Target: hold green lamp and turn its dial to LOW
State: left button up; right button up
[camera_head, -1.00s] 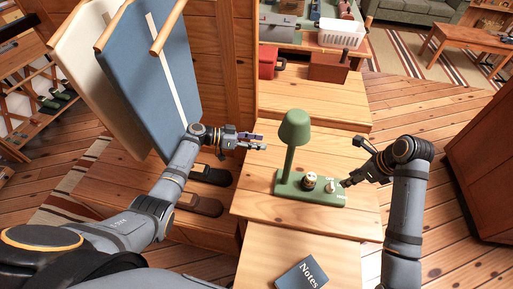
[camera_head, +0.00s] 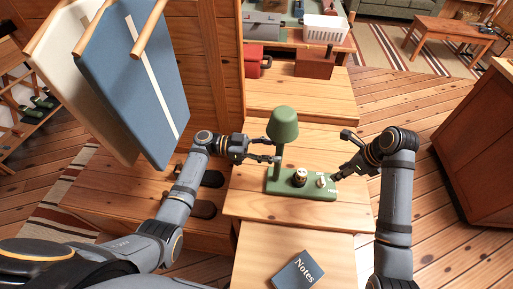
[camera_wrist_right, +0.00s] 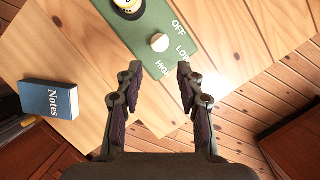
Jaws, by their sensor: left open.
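The green lamp (camera_head: 283,126) stands upright on its flat green base (camera_head: 312,191), on a wooden surface. A pale round dial (camera_wrist_right: 159,42) sits on the base beside the labels OFF, LOW and HIGH; it also shows in the head view (camera_head: 322,182). I cannot tell which label the dial points to. My left gripper (camera_head: 275,159) is open at the lamp's stem, with its fingertips reaching it; contact is unclear. My right gripper (camera_wrist_right: 158,75) is open and empty, its fingers spread just short of the dial; it also shows at the base's right end (camera_head: 338,175).
A yellow-and-black round piece (camera_head: 300,177) sits on the base between stem and dial. A blue Notes book (camera_head: 298,270) lies nearer me. A red box (camera_head: 253,60), a brown box (camera_head: 315,62) and a white basket (camera_head: 326,28) stand behind. Blue panel (camera_head: 135,90) at left.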

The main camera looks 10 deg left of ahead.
pick_arm(q)
jog(key=shift+w+d, duration=0.1)
jog(key=shift+d, duration=0.95)
jog(key=shift+c, duration=0.4)
grip_shut()
jog(key=shift+f, duration=0.1)
dwell(0.5)
